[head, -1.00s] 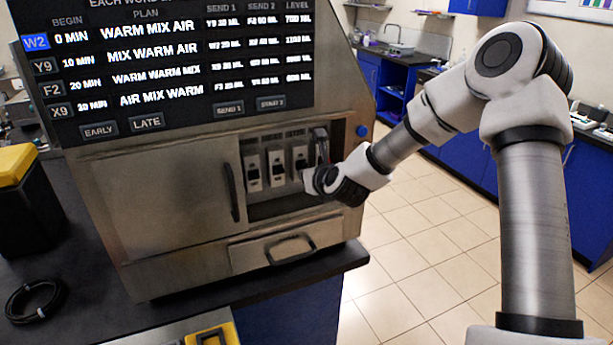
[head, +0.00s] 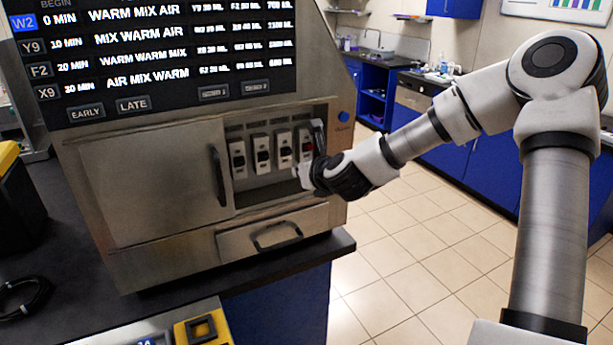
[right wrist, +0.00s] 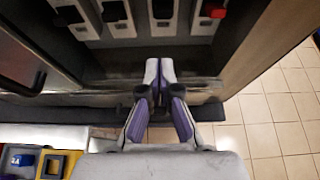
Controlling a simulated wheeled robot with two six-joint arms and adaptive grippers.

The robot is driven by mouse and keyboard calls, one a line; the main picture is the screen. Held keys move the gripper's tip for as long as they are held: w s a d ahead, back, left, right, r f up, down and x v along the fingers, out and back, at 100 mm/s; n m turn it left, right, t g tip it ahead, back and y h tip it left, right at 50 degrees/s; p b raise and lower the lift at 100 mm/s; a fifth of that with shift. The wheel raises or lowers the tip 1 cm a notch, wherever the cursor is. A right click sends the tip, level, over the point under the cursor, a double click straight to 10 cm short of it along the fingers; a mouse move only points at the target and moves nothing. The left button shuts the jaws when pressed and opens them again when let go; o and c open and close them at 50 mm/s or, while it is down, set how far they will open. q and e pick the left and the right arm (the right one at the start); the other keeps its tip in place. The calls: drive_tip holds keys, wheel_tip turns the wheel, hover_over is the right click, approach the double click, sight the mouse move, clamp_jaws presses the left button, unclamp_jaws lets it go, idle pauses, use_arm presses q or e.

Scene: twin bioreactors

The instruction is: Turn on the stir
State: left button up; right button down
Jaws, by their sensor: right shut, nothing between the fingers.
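A row of several white switches sits in an open recess of the metal cabinet (head: 140,190). Three have dark rockers: the left one (head: 237,157), the second (head: 262,153) and the third (head: 284,149). The rightmost switch has a red part and shows clearly in the right wrist view (right wrist: 211,12). Their labels are not readable. My right gripper (right wrist: 160,70) is shut and empty. Its tips point into the recess, below the third switch (right wrist: 163,12) and apart from it in the right wrist view. My left gripper is not in view.
A screen (head: 150,55) with a schedule fills the cabinet's upper front. A closed door with a handle (head: 218,175) lies left of the recess, and a drawer (head: 275,238) below it. A blue button (head: 343,117) is at the right. Tiled floor lies open to the right.

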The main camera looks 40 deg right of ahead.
drive_tip(key=v, duration=0.4)
drive_tip(key=shift+d+r+p, duration=0.2)
drive_tip(key=shift+r+p, duration=0.2)
drive_tip(key=shift+r, duration=0.05)
drive_tip(key=shift+d, duration=0.15)
